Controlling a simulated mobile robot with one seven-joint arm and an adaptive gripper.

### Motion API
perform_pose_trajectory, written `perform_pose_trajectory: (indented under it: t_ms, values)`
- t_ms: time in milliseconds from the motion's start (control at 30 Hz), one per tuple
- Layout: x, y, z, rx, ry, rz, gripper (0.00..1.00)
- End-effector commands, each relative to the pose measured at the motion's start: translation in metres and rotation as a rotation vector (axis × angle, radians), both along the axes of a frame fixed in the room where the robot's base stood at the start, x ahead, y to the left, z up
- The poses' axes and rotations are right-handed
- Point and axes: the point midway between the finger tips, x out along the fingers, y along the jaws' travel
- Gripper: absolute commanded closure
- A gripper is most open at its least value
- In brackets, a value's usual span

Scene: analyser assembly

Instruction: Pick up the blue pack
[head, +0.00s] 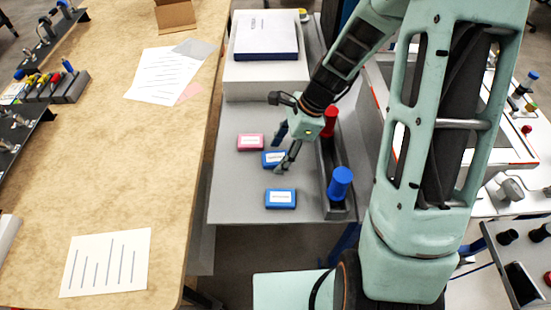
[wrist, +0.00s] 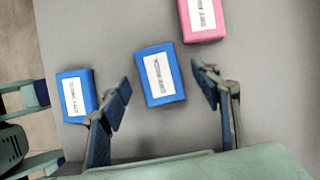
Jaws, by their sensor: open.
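Two blue packs with white labels lie on the grey table. One blue pack (head: 270,158) is partly hidden by my gripper (head: 282,150) in the head view. In the wrist view this blue pack (wrist: 160,75) lies between and just beyond the two fingertips. My gripper (wrist: 164,80) is open and empty, with a finger on either side of that pack. The other blue pack (head: 281,199) lies nearer in the head view. It also shows in the wrist view (wrist: 76,95), left of the left finger.
A pink pack (head: 250,142) lies close by; it also shows in the wrist view (wrist: 202,18). A dark rack (head: 337,207) with a blue-capped and a red-capped item stands to the right. A white box (head: 265,80) bearing a blue-edged book stands behind. A wooden table (head: 130,180) is at left.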

Motion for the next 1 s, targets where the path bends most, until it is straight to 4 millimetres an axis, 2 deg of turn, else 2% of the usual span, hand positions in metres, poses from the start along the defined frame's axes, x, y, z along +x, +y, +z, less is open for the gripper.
perform_pose_trajectory:
  t_ms: [267, 700, 1000]
  values:
    - [-0.0001, 0.0015, -0.0035, 0.0, 0.0, 0.0, 0.42]
    - [0.0001, 0.0014, -0.0031, 0.0, -0.001, 0.001, 0.87]
    - [0.0001, 0.0014, -0.0007, 0.0, -0.001, 0.001, 0.87]
